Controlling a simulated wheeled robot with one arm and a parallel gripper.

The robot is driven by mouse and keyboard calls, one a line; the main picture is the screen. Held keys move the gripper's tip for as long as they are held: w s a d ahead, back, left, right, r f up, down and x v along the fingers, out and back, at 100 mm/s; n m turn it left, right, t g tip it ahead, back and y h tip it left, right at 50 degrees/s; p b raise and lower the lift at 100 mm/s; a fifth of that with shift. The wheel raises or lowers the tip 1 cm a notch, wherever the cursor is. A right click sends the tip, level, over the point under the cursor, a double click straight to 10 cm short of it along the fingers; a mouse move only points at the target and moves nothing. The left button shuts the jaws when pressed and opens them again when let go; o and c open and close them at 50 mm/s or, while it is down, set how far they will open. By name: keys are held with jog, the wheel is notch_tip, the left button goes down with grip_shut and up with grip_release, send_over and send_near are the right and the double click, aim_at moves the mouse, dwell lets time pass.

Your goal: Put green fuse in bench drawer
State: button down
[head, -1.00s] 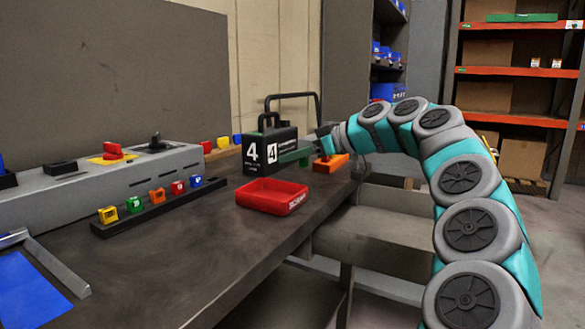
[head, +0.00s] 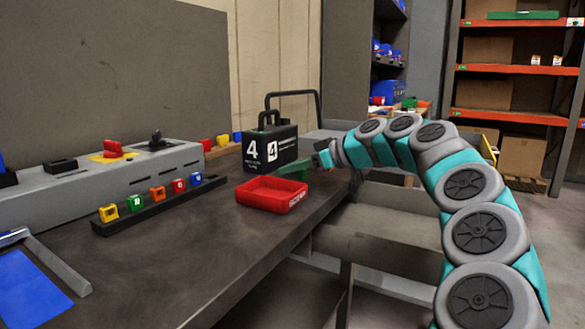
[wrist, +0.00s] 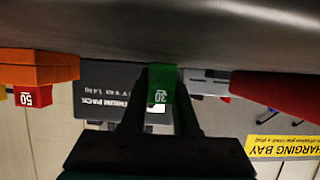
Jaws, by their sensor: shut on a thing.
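My gripper (head: 308,171) is shut on a green fuse (wrist: 161,84) marked 30, which shows between the fingertips in the wrist view. In the head view, the gripper is above the bench's right edge, beside the black battery pack and just behind the red tray. The held fuse is hard to tell from the dark green fingers there. Another green fuse (head: 135,203) stands in the black rack (head: 160,207) at left. A grey drawer-like box (head: 375,243) juts out below the bench's right edge and seems open; my arm hides part of it.
The red tray (head: 271,205) and black battery pack (head: 269,148) stand on the bench (head: 200,245). In the wrist view, an orange block (wrist: 38,67) with a red 50 piece (wrist: 33,96) is at left. The bench's front middle is clear.

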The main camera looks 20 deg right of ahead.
jog(key=c, duration=0.7)
grip_release()
jog(key=shift+o, duration=0.2)
